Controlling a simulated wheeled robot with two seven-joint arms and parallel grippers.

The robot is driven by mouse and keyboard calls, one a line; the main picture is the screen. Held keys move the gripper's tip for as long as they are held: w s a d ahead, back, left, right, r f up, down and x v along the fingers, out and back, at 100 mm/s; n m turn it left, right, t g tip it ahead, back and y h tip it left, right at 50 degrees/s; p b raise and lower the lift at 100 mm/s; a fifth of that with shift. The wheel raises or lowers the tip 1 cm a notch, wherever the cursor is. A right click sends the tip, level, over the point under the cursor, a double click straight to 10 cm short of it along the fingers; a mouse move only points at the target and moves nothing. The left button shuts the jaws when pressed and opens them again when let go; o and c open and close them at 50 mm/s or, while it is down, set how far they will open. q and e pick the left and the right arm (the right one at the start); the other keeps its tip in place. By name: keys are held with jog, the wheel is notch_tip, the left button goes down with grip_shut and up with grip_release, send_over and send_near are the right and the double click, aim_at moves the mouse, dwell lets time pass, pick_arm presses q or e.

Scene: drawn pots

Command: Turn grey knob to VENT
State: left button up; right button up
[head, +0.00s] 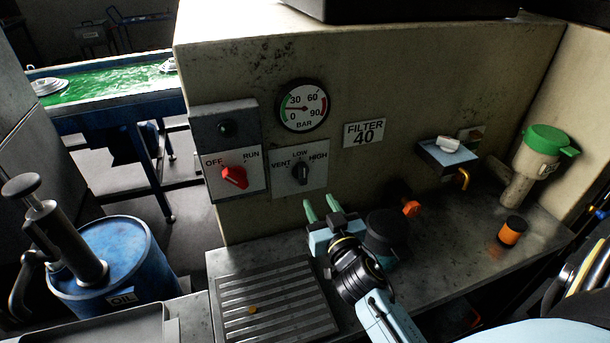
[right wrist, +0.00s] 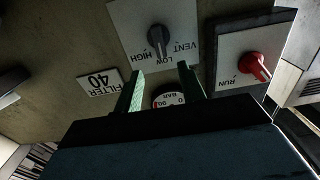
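The grey knob (head: 301,173) sits on a white plate marked VENT, LOW and HIGH on the wall. It stands about upright, pointing roughly at LOW; VENT is on its left. My right gripper (head: 322,206) is open and empty, with green fingers apart, below and slightly right of the knob, not touching it. In the right wrist view, which is upside down, the grey knob (right wrist: 158,38) lies beyond the open right gripper (right wrist: 164,83), clear of both fingertips. My left gripper is not in view.
A red OFF/RUN knob (head: 235,177) is just left of the plate. A pressure gauge (head: 302,105) is above, and a FILTER 40 sign (head: 363,133) to the right. Below are a grated tray (head: 273,300), a dark round pot (head: 385,232) and an orange-banded jar (head: 512,231).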

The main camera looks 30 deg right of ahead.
aim_at(304, 175)
jog(key=x, duration=1.1)
jog(key=shift+w+d, duration=0.15)
jog(key=shift+w, duration=0.05)
grip_shut()
